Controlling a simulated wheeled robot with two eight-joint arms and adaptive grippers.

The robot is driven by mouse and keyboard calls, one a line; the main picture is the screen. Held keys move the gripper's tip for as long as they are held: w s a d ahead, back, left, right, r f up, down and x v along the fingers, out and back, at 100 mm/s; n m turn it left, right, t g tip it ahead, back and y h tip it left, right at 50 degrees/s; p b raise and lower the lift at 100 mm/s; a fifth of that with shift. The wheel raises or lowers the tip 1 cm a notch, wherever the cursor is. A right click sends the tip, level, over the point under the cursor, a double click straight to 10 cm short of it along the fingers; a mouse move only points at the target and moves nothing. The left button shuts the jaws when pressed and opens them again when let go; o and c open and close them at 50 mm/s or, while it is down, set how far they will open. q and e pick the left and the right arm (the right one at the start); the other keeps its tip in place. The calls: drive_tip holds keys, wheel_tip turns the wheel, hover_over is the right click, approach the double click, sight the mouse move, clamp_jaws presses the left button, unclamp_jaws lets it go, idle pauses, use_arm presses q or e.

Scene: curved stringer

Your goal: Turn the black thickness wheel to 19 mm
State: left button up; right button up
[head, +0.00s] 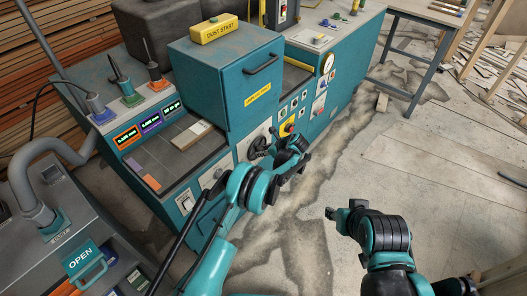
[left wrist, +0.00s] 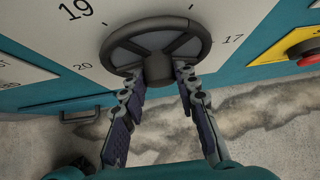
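The black thickness wheel (left wrist: 157,46) is on a white dial face in the left wrist view, with the printed numbers 20, 19 and 17 showing around it. I cannot see a pointer that tells its setting. My left gripper (left wrist: 157,78) has its two fingers apart, one on each side of the wheel's hub, with the tips close to the rim. I cannot tell whether they touch it. In the head view the wheel (head: 258,148) is partly hidden by my left gripper (head: 272,143). My right gripper (head: 330,213) is over the floor, away from the machine; its fingers are unclear.
A red-and-yellow stop button (head: 287,128) is right of the wheel. A grey cabinet (head: 65,235) stands at the left. The floor on the right is mostly clear.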

idle(0.3)
use_arm(q)
drive_tip(key=shift+s+a+f+n+t+h, duration=0.15)
drive_tip(key=shift+n+t+h, duration=0.55)
drive_tip(key=shift+t, duration=0.45)
drive_tip(key=shift+s+a+n+t+h, duration=0.15)
drive_tip(key=shift+n+t+h, duration=0.5)
drive_tip(key=shift+t, duration=0.5)
drive_tip(key=o, duration=1.2)
drive_tip(key=shift+c, duration=0.2)
drive_tip(key=shift+d, duration=0.1)
drive_tip(key=v, duration=1.2)
